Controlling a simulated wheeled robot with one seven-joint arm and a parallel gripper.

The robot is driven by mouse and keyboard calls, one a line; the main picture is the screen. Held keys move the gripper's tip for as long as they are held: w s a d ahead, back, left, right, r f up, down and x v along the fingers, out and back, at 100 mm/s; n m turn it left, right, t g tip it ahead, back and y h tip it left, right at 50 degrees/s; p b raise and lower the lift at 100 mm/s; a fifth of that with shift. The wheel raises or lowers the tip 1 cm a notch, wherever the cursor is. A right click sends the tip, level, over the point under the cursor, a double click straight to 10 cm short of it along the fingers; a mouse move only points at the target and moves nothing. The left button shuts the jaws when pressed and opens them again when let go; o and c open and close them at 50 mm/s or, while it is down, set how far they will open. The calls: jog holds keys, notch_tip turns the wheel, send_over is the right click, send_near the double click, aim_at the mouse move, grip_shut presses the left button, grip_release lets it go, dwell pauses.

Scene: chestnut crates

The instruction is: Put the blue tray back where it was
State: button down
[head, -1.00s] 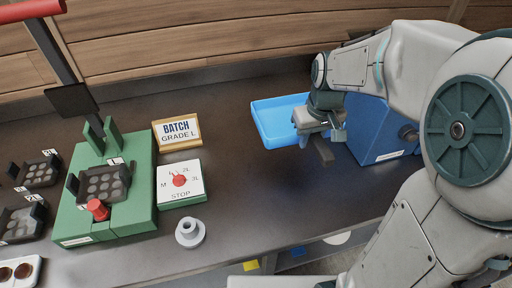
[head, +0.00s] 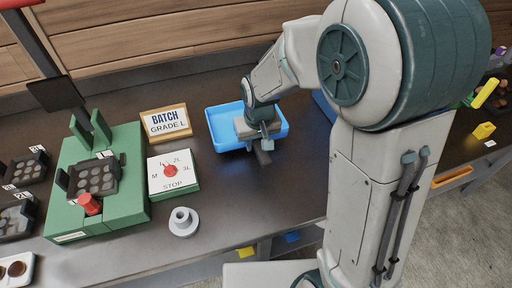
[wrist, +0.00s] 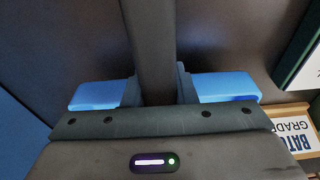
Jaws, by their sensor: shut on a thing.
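The blue tray (head: 225,126) is a shallow, open box at the back middle of the dark bench in the head view. My gripper (head: 262,143) is shut on the tray's front wall. In the wrist view, blue parts of the tray (wrist: 228,87) show on both sides of my gripper (wrist: 160,95). The tray looks level. I cannot tell whether it touches the bench or hangs just above it. My gripper and arm hide part of its inside and right side.
A "BATCH GRADE L" sign (head: 165,123) stands just left of the tray. A dial box marked STOP (head: 172,174), a grey flanged piece (head: 183,221) and a green press (head: 110,195) are further left. A blue box (head: 323,106) is partly hidden behind my arm. Bare bench lies in front.

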jog(key=shift+f, duration=1.35)
jog(key=shift+f, duration=0.1)
jog(key=shift+f, duration=0.15)
jog(key=c, duration=1.2)
grip_release()
jog(key=shift+o, duration=0.2)
jog(key=shift+r, duration=0.2)
